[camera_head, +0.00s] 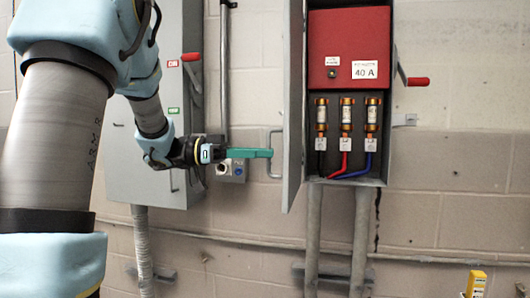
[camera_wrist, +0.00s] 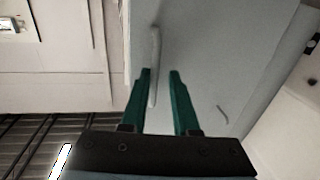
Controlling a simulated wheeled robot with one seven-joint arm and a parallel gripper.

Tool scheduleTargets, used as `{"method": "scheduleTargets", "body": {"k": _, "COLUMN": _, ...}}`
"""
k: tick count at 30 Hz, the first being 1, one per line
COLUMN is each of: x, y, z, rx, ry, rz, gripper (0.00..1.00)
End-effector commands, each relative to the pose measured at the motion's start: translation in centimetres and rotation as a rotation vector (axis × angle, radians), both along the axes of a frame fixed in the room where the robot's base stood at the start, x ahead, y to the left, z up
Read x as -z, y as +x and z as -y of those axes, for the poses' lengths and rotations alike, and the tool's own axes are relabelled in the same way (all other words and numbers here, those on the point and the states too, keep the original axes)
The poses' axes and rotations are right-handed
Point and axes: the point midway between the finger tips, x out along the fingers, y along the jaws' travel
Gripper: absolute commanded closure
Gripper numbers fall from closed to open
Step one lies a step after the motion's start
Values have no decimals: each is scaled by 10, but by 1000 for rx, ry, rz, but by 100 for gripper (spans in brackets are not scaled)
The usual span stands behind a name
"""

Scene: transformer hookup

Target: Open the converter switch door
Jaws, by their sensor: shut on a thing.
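The grey switch door (camera_head: 293,105) stands swung open at the left of its box, nearly edge-on in the head view, with the box's inside exposed. Its bent metal handle (camera_head: 275,168) sticks out to the left. My gripper (camera_head: 270,153) has green fingers and is shut on this handle. In the wrist view, the handle (camera_wrist: 154,45) runs down between the fingertips of my gripper (camera_wrist: 161,72), close to the left finger, with the grey door face (camera_wrist: 215,50) behind. Contact at the far finger is hard to see.
The open box holds a red panel (camera_head: 349,50) marked 40 A and several fuses (camera_head: 346,115) with coloured cables. A red-handled lever (camera_head: 418,81) is on its right. Another grey cabinet (camera_head: 150,150) stands left behind my arm. Conduits (camera_head: 313,235) run below the box.

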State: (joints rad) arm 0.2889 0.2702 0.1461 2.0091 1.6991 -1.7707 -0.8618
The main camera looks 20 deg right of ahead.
Motion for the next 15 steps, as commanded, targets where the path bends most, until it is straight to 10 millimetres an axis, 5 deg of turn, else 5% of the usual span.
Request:
{"method": "scheduleTargets", "body": {"k": 9, "x": -4, "y": 6, "z": 3, "rx": -17, "ry": -8, "rz": 9, "gripper": 100}}
{"method": "scheduleTargets", "body": {"k": 10, "x": -4, "y": 6, "z": 3, "rx": -17, "ry": -8, "rz": 9, "gripper": 71}}
{"method": "scheduleTargets", "body": {"k": 15, "x": -4, "y": 5, "z": 3, "rx": -15, "ry": -7, "rz": 8, "gripper": 59}}
